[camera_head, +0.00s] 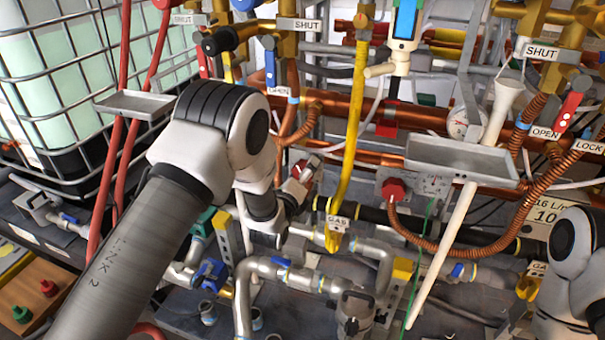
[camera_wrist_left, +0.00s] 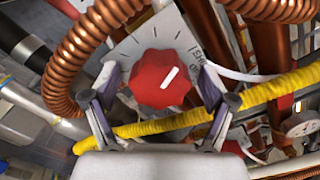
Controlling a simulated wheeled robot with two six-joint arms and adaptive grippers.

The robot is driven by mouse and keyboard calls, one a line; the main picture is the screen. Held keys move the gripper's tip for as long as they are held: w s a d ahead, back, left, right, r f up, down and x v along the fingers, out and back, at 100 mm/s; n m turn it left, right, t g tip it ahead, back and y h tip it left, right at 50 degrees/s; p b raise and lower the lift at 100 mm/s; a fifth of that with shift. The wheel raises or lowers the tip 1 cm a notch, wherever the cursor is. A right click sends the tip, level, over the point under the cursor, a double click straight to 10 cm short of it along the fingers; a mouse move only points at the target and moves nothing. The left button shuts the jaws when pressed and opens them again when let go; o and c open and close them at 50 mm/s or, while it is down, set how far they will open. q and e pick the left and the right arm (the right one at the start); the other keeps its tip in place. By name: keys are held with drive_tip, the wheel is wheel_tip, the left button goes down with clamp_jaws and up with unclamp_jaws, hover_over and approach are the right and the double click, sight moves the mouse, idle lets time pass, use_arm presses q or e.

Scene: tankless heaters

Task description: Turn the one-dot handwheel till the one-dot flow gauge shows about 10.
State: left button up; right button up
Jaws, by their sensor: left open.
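In the left wrist view a red knob (camera_wrist_left: 165,78) with a white pointer line sits on a grey plate with tick marks. My left gripper (camera_wrist_left: 160,88) is open, with one finger on each side of the knob; contact cannot be told. In the head view my left gripper (camera_head: 298,187) is small and partly hidden by its arm, near a red part (camera_head: 306,168). A round white gauge (camera_head: 459,122) is partly covered by a tray; its reading is not legible. I cannot make out a one-dot mark on any handwheel or gauge. My right gripper is out of view.
A yellow hose (camera_head: 352,130) hangs close to my left gripper. Another red knob (camera_head: 393,189) on a plate, a grey tray (camera_head: 462,162) and coiled copper hoses (camera_head: 440,245) crowd the right. A caged tank (camera_head: 75,80) stands left. There is little free room.

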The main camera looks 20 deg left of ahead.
use_arm(q)
drive_tip(key=c, duration=1.2)
drive_tip(key=shift+o, duration=0.2)
